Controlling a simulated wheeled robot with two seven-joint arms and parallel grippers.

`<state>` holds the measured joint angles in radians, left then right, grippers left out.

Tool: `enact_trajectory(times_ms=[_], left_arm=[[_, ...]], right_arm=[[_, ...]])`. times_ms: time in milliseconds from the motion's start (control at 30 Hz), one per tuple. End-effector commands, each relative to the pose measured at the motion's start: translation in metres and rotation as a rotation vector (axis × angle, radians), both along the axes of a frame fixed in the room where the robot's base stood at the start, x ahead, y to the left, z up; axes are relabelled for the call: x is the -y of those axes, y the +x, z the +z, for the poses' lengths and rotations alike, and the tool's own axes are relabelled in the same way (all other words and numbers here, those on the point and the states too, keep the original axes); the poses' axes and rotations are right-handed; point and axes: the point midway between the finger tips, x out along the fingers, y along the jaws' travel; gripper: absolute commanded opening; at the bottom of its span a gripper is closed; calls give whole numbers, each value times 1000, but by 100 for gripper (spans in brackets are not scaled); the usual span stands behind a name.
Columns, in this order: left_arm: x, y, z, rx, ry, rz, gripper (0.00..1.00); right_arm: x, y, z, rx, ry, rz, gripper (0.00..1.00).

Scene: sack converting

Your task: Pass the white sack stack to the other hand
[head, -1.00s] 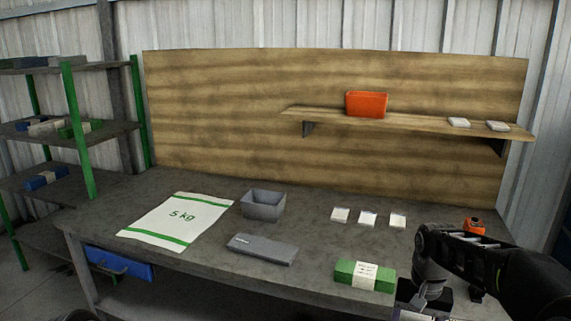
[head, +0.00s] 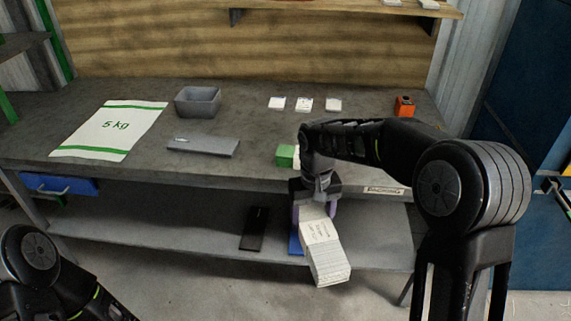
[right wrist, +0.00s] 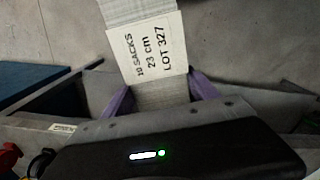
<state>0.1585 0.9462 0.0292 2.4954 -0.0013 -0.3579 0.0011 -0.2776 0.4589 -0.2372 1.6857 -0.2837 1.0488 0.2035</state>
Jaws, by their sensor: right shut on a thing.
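The white sack stack (head: 325,252) is a pale bundle with a printed paper band. In the right wrist view its band (right wrist: 147,50) reads "10 sacks 23 cm lot 327". My right gripper (head: 315,210) is shut on one end of the stack, its purple fingers on either side. It holds the stack out in front of the table's front edge, tilted downward. My left arm shows at the lower left of the head view, but its gripper is out of view.
A lower shelf (head: 150,218) lies behind the stack.

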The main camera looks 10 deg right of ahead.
Motion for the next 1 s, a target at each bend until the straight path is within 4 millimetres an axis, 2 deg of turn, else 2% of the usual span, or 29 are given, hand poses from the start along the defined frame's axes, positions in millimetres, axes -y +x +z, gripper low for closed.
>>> enact_trajectory(times_ms=[267, 700, 933, 1000], left_arm=[[0, 0, 0, 0, 0, 0, 36], [0, 0, 0, 0, 0, 0, 36], [0, 0, 0, 0, 0, 0, 36], [0, 0, 0, 0, 0, 0, 36]], right_arm=[[-20, -8, 24, 5, 2, 180, 5], [-90, -45, 108, 4, 0, 904, 5], [-117, -59, 140, 3, -1, 1179, 5], [-120, -61, 142, -1, -1, 1206, 5]])
